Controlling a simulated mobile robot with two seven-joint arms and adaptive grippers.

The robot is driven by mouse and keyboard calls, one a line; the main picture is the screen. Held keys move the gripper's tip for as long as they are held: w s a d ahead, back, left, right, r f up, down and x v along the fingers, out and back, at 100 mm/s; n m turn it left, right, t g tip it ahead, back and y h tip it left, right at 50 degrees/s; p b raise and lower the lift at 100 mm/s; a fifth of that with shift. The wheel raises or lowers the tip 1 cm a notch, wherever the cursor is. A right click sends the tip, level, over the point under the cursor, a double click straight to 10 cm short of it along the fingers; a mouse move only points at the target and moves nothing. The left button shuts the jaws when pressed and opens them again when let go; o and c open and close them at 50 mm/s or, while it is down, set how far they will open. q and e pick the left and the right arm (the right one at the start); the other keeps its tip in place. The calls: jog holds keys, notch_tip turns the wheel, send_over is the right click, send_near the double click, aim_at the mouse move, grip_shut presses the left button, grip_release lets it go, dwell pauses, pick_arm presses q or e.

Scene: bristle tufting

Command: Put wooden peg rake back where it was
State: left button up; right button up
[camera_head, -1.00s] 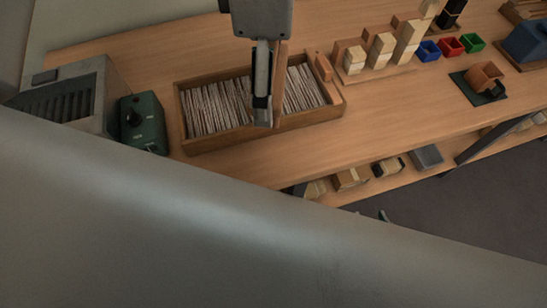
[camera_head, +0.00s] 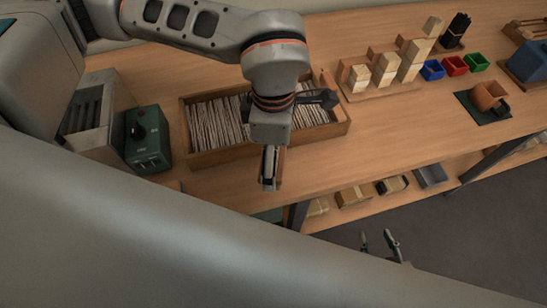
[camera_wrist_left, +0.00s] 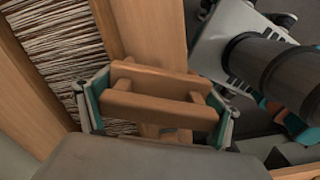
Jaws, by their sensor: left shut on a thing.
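My left gripper (camera_head: 269,183) hangs from the arm across the picture, in front of the bristle box and above the bench's front part. In the left wrist view, the left gripper (camera_wrist_left: 153,118) is shut on the wooden peg rake (camera_wrist_left: 150,82), with teal fingertips at its two ends. The rake shows as two parallel wooden bars joined by short pegs. In the head view only a thin wooden strip shows beside the fingers. My right gripper (camera_head: 380,247) is low, beyond the bench edge over the floor, its two fingers apart and nothing seen between them.
The wooden box (camera_head: 217,156) of pale bristles is partly hidden by my left arm. A green control box (camera_head: 147,140) stands left of it. Stepped wooden blocks (camera_head: 385,72), small coloured bins (camera_head: 455,66) and a brown cup (camera_head: 488,94) stand right. Front right bench is clear.

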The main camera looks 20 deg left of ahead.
pick_arm(q)
jog(key=shift+f, duration=1.4)
jog(key=shift+f, duration=0.1)
pick_arm(e)
jog(key=shift+f, duration=0.1)
pick_arm(q)
jog(key=shift+f+b, duration=0.4)
pick_arm(e)
jog(key=shift+f, duration=0.25)
pick_arm(q)
jog(key=shift+s+f, duration=0.15)
jog(key=shift+f, duration=0.05)
pick_arm(e)
jog(key=shift+d+f, duration=0.1)
pick_arm(q)
jog(key=o, duration=1)
jog(key=shift+o, duration=1.2)
jog(key=shift+f, duration=0.1)
jog(key=shift+r, duration=0.55)
notch_tip(320, 180, up, 12)
jog(key=shift+r+p, duration=0.25)
jog(key=shift+p, duration=0.15)
pick_arm(e)
jog(key=shift+r, duration=0.4)
